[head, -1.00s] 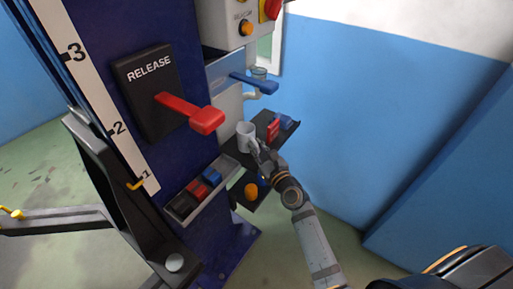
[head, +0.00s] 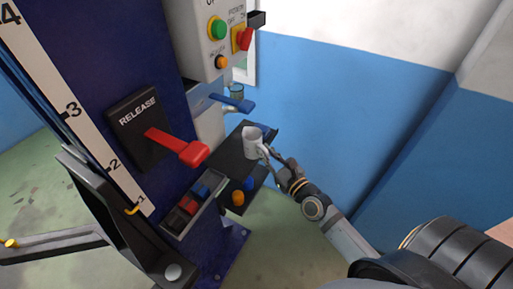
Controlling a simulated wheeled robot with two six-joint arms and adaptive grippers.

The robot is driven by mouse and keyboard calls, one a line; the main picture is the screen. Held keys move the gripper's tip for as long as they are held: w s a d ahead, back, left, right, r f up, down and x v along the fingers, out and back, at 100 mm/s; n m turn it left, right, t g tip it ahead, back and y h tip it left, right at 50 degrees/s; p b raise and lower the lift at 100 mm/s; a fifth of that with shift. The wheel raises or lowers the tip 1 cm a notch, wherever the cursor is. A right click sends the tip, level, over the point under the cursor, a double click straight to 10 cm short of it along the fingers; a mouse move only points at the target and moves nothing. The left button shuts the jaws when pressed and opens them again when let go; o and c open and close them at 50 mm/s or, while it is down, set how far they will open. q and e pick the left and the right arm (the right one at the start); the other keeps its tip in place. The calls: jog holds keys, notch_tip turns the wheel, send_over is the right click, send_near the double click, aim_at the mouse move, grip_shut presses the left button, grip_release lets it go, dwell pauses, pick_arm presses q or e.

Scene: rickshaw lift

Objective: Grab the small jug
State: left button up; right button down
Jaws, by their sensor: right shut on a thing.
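The small jug (head: 252,141) is light grey, with its handle on the right side. It is upright over the dark shelf (head: 232,151) on the side of the blue column; I cannot tell whether it touches the shelf. My right gripper (head: 268,153) comes in from the lower right and is shut at the jug's handle side. The fingertips are small and partly hidden against the handle. My left gripper is not in view.
A red lever (head: 182,148) marked RELEASE sticks out from the blue column (head: 95,65). A blue lever (head: 232,103) sits above the shelf. A tray (head: 190,208) of red, blue and black blocks is below. An orange knob (head: 238,198) is under the shelf.

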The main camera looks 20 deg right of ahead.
jog(key=shift+s+d+r+p, duration=0.45)
jog(key=shift+s+d, duration=0.1)
jog(key=shift+s, duration=0.15)
jog(key=shift+s+d+r+p, duration=0.35)
jog(key=shift+s+d+p, duration=0.15)
jog(key=shift+s, duration=0.2)
